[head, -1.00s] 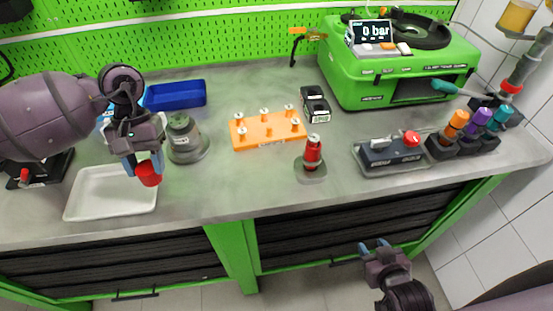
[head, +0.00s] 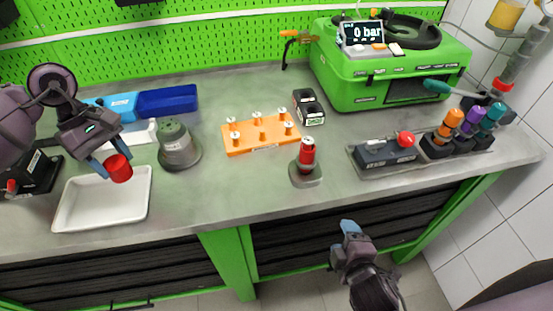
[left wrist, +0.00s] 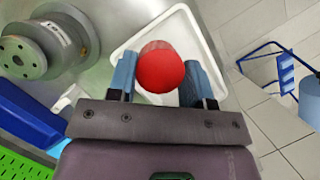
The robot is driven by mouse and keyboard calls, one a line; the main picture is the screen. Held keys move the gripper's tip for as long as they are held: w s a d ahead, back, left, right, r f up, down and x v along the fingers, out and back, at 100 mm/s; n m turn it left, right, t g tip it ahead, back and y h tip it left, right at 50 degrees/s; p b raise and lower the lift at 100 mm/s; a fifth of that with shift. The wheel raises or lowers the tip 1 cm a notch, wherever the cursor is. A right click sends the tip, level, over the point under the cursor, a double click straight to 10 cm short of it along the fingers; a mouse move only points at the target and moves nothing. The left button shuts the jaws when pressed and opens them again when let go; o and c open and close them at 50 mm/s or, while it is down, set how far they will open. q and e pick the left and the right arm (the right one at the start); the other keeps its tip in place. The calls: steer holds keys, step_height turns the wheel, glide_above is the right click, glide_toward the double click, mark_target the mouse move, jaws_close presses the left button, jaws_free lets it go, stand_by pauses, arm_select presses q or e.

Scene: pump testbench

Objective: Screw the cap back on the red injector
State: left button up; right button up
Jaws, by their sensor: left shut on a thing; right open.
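The red injector (head: 307,154) stands upright in a grey holder (head: 306,175) near the bench's front edge. My left gripper (head: 110,163) is shut on the red cap (head: 119,168) and holds it above the white tray, well left of the injector. In the left wrist view the cap (left wrist: 161,69) sits between the two blue fingers. My right gripper (head: 340,243) is open and empty in front of the bench, below the injector in the picture.
The white tray (head: 72,213) and a grey round fixture (head: 178,146) lie left. An orange rack (head: 262,144) with several pegs stands left of the injector. A black block (head: 308,106), the green pump tester (head: 380,85) and a grey device (head: 386,154) stand behind and right.

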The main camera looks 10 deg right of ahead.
steer(key=a+r+n, duration=0.1)
steer(key=r+n, duration=0.1)
steer(key=n, duration=0.1)
steer(key=w+a+r+n+t, duration=0.1)
steer(key=a+r+n, duration=0.1)
steer(key=n, duration=0.2)
steer(key=w+a+r+n+t+h+b, duration=0.1)
steer(key=a+r+n, duration=0.1)
steer(key=n, duration=0.2)
steer(key=shift+w+a+r, duration=0.1)
steer(key=shift+w+r, duration=0.1)
steer(key=shift+r, duration=0.15)
steer(key=n+t+h, duration=0.1)
steer(key=n+t, duration=0.2)
steer(key=n, duration=0.6)
glide_toward(308, 164)
arm_select(q)
steer(key=w+a+r+n+t, duration=0.1)
steer(key=a+r+n+t, duration=0.4)
steer(key=n, duration=1)
steer(key=a+r, duration=0.1)
steer(key=a, duration=0.2)
steer(key=shift+w+r+n, duration=0.25)
steer(key=shift+w+n, duration=0.1)
steer(key=shift+n, duration=0.05)
arm_select(e)
steer(key=shift+s+a+r, duration=0.1)
steer(key=shift+s+a, duration=0.1)
steer(key=shift+s, duration=0.05)
